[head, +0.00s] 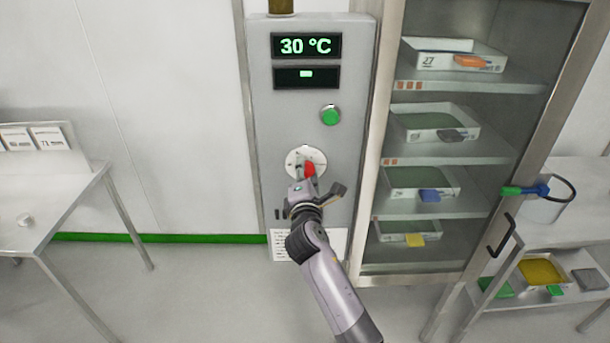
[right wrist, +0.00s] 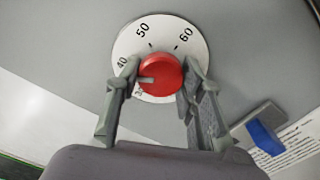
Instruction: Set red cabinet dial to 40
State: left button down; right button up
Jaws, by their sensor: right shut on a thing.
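The red dial (head: 309,169) sits on a round white scale plate on the grey cabinet panel. In the right wrist view the red dial (right wrist: 160,75) shows close up, with 40, 50 and 60 readable on the scale plate (right wrist: 170,32) and a lower number partly hidden. A grey mark on the dial's left side points left. My right gripper (head: 304,184) is shut on the dial, one finger on each side. The display (head: 306,46) above reads 30 °C. My left gripper is not in view.
A green button (head: 330,115) is above the dial. To the right, a glass-fronted cabinet holds trays on shelves (head: 470,87); its black handle (head: 501,236) is at the lower right. A metal table (head: 50,190) stands left. The floor between is clear.

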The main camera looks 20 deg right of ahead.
dwell(0.3)
jog(key=o, duration=1.1)
jog(key=shift+o, duration=0.2)
jog(key=v, duration=1.2)
